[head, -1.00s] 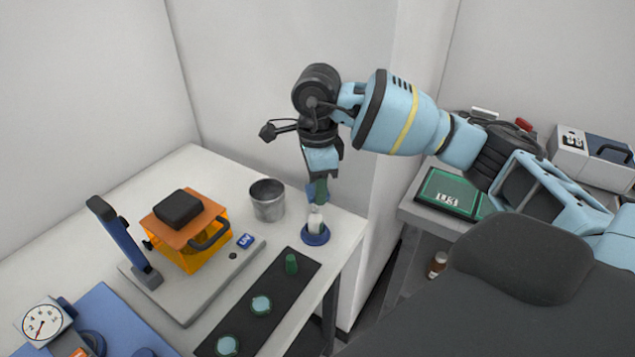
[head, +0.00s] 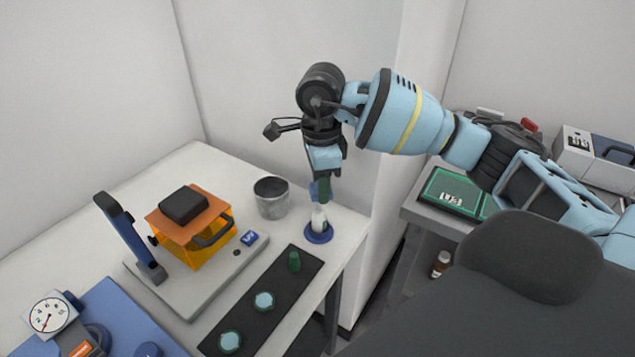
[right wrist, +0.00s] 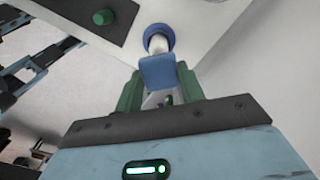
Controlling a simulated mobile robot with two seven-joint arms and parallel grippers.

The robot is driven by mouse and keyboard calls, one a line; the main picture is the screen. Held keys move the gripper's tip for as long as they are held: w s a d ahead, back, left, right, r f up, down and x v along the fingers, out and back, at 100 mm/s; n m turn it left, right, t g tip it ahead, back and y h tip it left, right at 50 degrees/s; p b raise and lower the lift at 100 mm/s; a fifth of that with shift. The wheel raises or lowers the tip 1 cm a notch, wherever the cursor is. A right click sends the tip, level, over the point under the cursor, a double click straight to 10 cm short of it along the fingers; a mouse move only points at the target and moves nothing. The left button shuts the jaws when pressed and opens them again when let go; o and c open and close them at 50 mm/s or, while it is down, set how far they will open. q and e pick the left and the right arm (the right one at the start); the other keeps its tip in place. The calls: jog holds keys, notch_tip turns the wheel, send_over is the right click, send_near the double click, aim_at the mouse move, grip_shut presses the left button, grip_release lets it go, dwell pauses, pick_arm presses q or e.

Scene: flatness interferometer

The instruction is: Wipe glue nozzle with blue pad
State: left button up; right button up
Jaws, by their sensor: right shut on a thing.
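My right gripper (head: 322,190) points down over the far right corner of the table. In the right wrist view its green fingers (right wrist: 158,95) are shut on the blue pad (right wrist: 158,72). The pad shows only as a small blue patch between the fingers in the head view (head: 314,190). Just below the pad stands a white glue nozzle (head: 319,218), upright in a round blue base (head: 318,233). In the right wrist view the pad overlaps the lower part of the white nozzle (right wrist: 157,45); I cannot tell whether they touch.
A metal cup (head: 271,198) stands left of the nozzle. A black strip (head: 262,304) with green and pale pieces lies in front. An orange UV box (head: 192,232) on a grey plate and a dial gauge (head: 47,314) are further left. A wall rises behind.

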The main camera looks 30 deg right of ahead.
jog(key=shift+d, duration=0.15)
jog(key=shift+a, duration=0.7)
jog(key=shift+d, duration=0.15)
jog(key=shift+d, duration=0.55)
jog(key=shift+a, duration=0.2)
jog(key=shift+a, duration=0.5)
dwell(0.3)
